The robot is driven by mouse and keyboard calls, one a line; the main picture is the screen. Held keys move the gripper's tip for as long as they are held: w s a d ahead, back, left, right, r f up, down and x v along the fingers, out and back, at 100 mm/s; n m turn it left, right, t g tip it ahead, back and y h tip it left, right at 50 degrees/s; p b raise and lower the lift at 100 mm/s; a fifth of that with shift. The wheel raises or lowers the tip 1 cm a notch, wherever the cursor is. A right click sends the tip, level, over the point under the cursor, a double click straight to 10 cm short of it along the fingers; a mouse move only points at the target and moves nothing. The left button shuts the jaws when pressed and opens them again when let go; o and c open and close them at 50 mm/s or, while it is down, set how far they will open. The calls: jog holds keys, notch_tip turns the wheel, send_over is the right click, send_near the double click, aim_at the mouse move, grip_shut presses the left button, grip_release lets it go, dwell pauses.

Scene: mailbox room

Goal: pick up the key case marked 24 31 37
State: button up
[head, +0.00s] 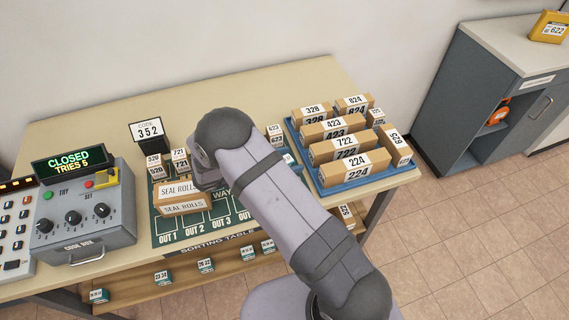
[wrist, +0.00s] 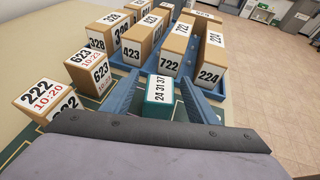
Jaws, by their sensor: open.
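The key case marked 24 31 37 (wrist: 160,89) is a small teal case with a white label on top, in the middle of the wrist view. It sits in front of the blue tray. My gripper (wrist: 159,82) is open, with one blue finger on each side of the case. I cannot tell whether either finger touches it.
A blue tray (head: 372,177) of numbered cartons stands right behind the case. A SEAL ROLLS box (head: 180,199) and a code box (head: 83,222) are farther left. Several teal cases (head: 206,265) sit on the lower shelf.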

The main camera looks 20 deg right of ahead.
jog(key=shift+p+x, duration=0.35)
jog(key=shift+x, duration=1.2)
jog(key=c, duration=1.2)
jog(key=shift+r, duration=0.2)
jog(key=shift+r+b, duration=1.25)
jog(key=shift+r, duration=3.6)
